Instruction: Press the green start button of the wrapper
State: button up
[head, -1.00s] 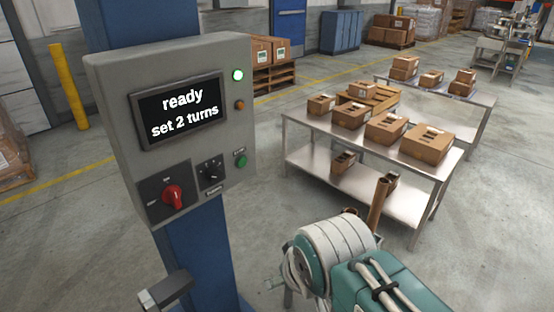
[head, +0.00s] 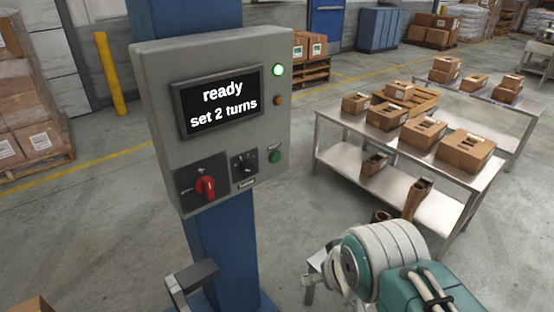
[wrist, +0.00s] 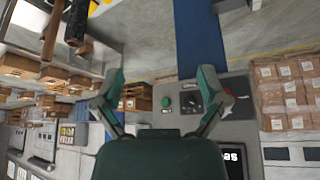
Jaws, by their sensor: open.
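The green start button (head: 275,156) sits on the lower right of the grey control box (head: 160,120), beside a black dial (head: 244,165) and a red rotary switch (head: 206,187). The display (head: 218,100) reads "ready, set 2 turns". In the wrist view, the picture is upside down and the green button (wrist: 166,101) shows between the fingers of my gripper (wrist: 163,78), with the dial (wrist: 192,104) near the right finger. My gripper is open and empty, apart from the button. In the head view it is mostly hidden by my arm, low and right of the box.
The box is mounted on a blue column (head: 222,245). A grey bracket (head: 192,278) stands low in front of it. A steel table (head: 335,160) with cartons is to the right. A yellow post (head: 111,75) stands behind left. Open floor lies between.

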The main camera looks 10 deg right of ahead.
grip_shut()
dwell(1.1)
